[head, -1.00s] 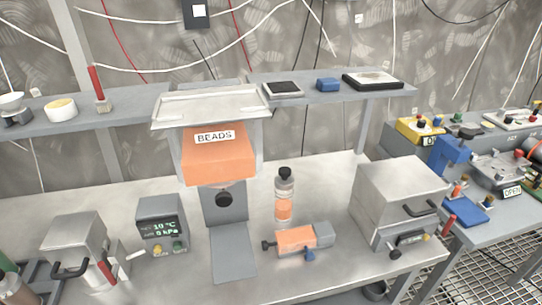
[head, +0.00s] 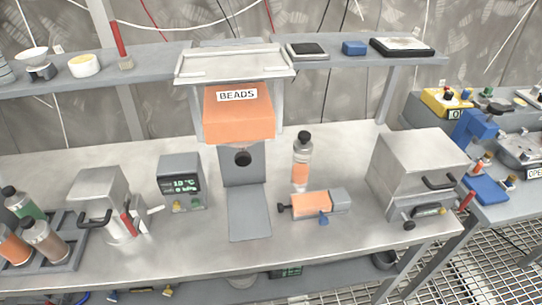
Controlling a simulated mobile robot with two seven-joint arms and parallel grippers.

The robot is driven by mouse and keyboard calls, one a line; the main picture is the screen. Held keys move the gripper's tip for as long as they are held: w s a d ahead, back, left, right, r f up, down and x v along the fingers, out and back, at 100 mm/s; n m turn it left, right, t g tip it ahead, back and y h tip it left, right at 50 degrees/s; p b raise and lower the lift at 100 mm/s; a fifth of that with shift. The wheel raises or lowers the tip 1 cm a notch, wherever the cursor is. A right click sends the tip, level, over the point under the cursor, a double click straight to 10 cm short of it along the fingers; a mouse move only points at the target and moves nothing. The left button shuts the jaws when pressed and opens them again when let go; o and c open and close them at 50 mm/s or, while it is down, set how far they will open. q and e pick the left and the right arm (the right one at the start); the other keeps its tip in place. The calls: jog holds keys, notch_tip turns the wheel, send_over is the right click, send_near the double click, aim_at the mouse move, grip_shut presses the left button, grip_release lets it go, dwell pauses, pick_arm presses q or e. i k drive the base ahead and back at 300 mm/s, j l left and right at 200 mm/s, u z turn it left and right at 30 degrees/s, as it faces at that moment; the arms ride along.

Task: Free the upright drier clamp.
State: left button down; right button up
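An orange block labelled BEADS (head: 238,112) sits under a pale metal tray on a grey upright stand (head: 248,205), with a black knob (head: 242,158) below it. To its right a clear bottle with orange contents and a dark cap (head: 301,165) stands upright. In front of the bottle an orange and grey cylinder (head: 312,205) lies on its side, with a black knob at its left end and a blue lever below. I cannot tell which part is the drier clamp. Neither of my grippers is in view.
The steel bench also holds a display box (head: 182,182), a small metal box with a red handle (head: 105,205), a bottle rack (head: 65,262) at left and a larger metal box (head: 418,165) at right. A shelf (head: 150,62) runs behind. The bench's front middle is clear.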

aim_at(133, 228)
jog(key=u, duration=1.4)
